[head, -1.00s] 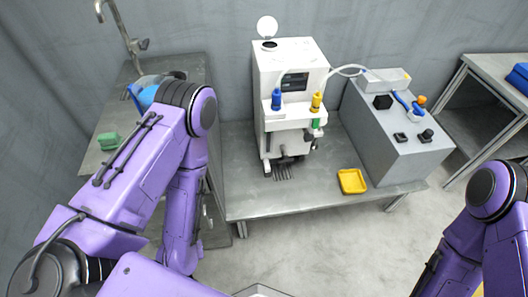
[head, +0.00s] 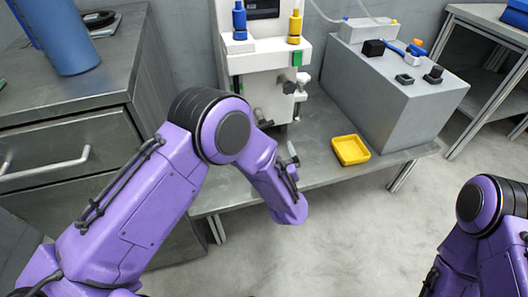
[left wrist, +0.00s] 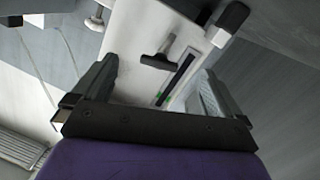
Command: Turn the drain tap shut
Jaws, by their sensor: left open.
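The white machine (head: 262,75) stands on the metal bench. In the left wrist view, a dark T-shaped tap handle (left wrist: 157,62) sticks out from its white face (left wrist: 130,40), beside a narrow dark strip with green marks. My left gripper (left wrist: 155,78) is open, with one finger on each side of the view. The handle shows between and beyond the fingers, and nothing is held. In the head view my left arm reaches in front of the machine's lower part and its jaws cannot be made out. Only my right arm shows at the right edge; its gripper is not visible.
A yellow tray (head: 350,150) lies on the bench right of my left forearm. A grey control box (head: 395,100) with knobs stands behind it. A blue bottle (head: 240,21) and a yellow bottle (head: 295,27) sit on the machine. A drawer cabinet (head: 70,130) stands at the left.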

